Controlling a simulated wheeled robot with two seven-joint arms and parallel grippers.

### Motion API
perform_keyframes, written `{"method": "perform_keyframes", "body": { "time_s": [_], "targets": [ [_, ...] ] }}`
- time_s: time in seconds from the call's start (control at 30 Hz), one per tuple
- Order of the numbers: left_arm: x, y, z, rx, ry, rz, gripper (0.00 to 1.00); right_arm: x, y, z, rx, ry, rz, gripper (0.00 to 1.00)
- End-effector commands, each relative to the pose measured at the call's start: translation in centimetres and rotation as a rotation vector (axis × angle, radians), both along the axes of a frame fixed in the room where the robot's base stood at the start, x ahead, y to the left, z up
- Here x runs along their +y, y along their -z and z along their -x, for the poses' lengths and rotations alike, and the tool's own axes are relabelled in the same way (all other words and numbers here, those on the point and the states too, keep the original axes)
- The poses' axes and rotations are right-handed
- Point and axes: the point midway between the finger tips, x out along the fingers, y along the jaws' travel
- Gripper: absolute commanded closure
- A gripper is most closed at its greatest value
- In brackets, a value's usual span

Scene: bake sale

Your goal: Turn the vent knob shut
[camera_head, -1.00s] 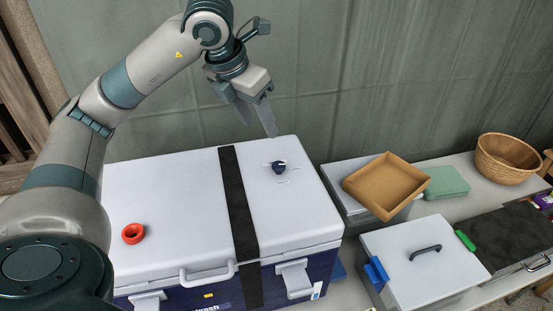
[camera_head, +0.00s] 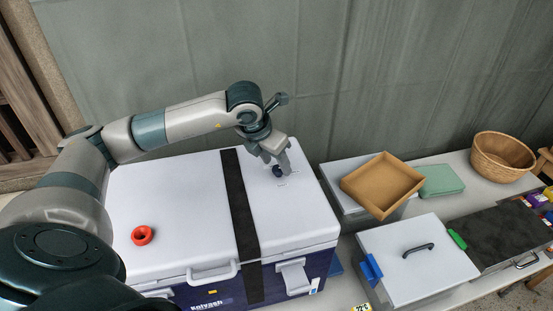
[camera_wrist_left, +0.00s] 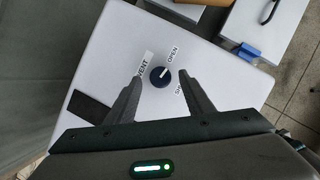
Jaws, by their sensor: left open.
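The vent knob (camera_head: 277,171) is a small dark blue knob on the white lid (camera_head: 185,205) of a large cooler, right of the black strap. In the left wrist view the knob (camera_wrist_left: 160,76) shows a white pointer mark towards the OPEN label (camera_wrist_left: 173,54). A VENT label (camera_wrist_left: 146,66) and a partly hidden label starting "SH" (camera_wrist_left: 179,90) are beside it. My left gripper (camera_head: 282,168) is open just above the knob. In the wrist view its two fingers stand either side, apart from the knob. My right gripper is not in view.
A red ring (camera_head: 142,235) lies on the lid's left part. A black strap (camera_head: 240,220) crosses the lid. To the right are a cardboard tray (camera_head: 382,184), a green box (camera_head: 440,180), a wicker basket (camera_head: 502,156) and a white lidded box (camera_head: 415,262). A grey curtain hangs behind.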

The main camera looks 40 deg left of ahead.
Motion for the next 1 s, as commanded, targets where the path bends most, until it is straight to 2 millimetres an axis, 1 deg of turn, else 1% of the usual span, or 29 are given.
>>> {"method": "perform_keyframes", "body": {
  "time_s": [0.03, 0.2, 0.5, 0.67, 0.7, 0.87, 1.0],
  "targets": [
    [-0.1, 0.3, -0.1, 0.002, 0.0, 0.001, 0.52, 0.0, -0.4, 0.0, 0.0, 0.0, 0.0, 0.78],
    [-0.1, 1.2, -0.4, 0.001, 0.002, -0.001, 0.52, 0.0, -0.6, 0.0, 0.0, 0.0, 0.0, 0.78],
    [-0.1, 1.4, -0.5, 0.0, 0.001, 0.0, 0.52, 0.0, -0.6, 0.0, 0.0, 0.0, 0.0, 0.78],
    [-0.1, 1.3, -0.5, 0.0, 0.001, 0.0, 0.91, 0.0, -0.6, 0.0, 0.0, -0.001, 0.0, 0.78],
    [-0.1, 1.3, -0.5, 0.0, 0.001, 0.0, 0.93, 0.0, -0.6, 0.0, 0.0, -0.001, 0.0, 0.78],
    [-0.1, 1.3, -0.5, 0.0, 0.004, -0.001, 0.93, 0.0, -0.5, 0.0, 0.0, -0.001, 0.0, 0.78],
    [0.0, 1.5, -0.5, -0.001, 0.018, 0.0, 0.93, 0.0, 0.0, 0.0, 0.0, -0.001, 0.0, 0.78]
  ]
}}
